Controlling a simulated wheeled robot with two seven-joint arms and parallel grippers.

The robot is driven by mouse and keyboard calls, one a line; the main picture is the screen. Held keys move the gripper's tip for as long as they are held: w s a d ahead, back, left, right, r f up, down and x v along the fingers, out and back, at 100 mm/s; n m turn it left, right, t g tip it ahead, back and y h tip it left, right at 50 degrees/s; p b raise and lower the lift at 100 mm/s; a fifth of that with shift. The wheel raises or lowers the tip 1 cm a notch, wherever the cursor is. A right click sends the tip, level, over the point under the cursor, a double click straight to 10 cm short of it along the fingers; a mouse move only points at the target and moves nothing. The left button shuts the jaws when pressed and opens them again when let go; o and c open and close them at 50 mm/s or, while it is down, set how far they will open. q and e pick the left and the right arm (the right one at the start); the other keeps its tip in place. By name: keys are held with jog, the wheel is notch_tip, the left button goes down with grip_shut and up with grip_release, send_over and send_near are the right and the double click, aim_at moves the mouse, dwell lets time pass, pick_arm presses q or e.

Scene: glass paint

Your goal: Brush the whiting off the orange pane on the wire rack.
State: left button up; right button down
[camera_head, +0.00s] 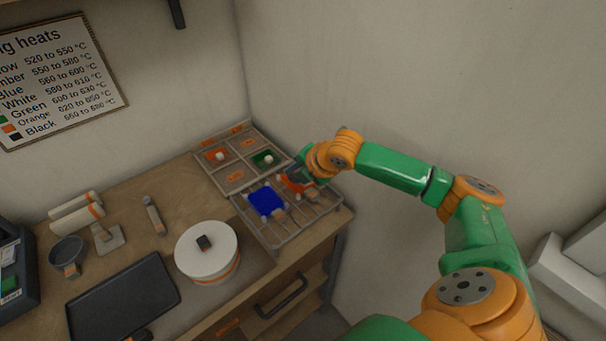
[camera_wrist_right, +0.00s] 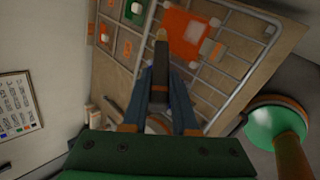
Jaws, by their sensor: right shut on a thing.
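The orange pane (camera_head: 291,186) lies on the right part of the wire rack (camera_head: 268,244), partly hidden by my right gripper in the head view. In the right wrist view the orange pane (camera_wrist_right: 179,47) carries a whitish patch near its middle. My right gripper (camera_wrist_right: 160,95) is shut on a dark brush (camera_wrist_right: 161,72) with a pale tip. The tip shows beside the pane's left edge in that view; whether it touches the pane I cannot tell. In the head view my right gripper (camera_head: 302,172) is over the rack's back right part. My left gripper is not in view.
A blue pane (camera_head: 266,201) lies on the rack left of the orange one. A sectioned tray (camera_head: 237,177) with orange and green pieces stands behind. A white round lidded pot (camera_head: 205,262) and a dark flat tray (camera_head: 122,302) are left. Walls close off the back and right.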

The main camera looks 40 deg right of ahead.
jog(key=shift+w+f, duration=0.1)
jog(key=shift+w, duration=0.25)
jog(key=shift+s+r, duration=0.65)
jog(key=shift+s, duration=2.3)
jog(key=w+d, duration=0.2)
jog(key=w, duration=0.4)
jog(key=shift+w+d, duration=0.15)
jog(key=shift+d, duration=0.15)
jog(key=shift+f, duration=0.4)
jog(key=shift+f, duration=0.2)
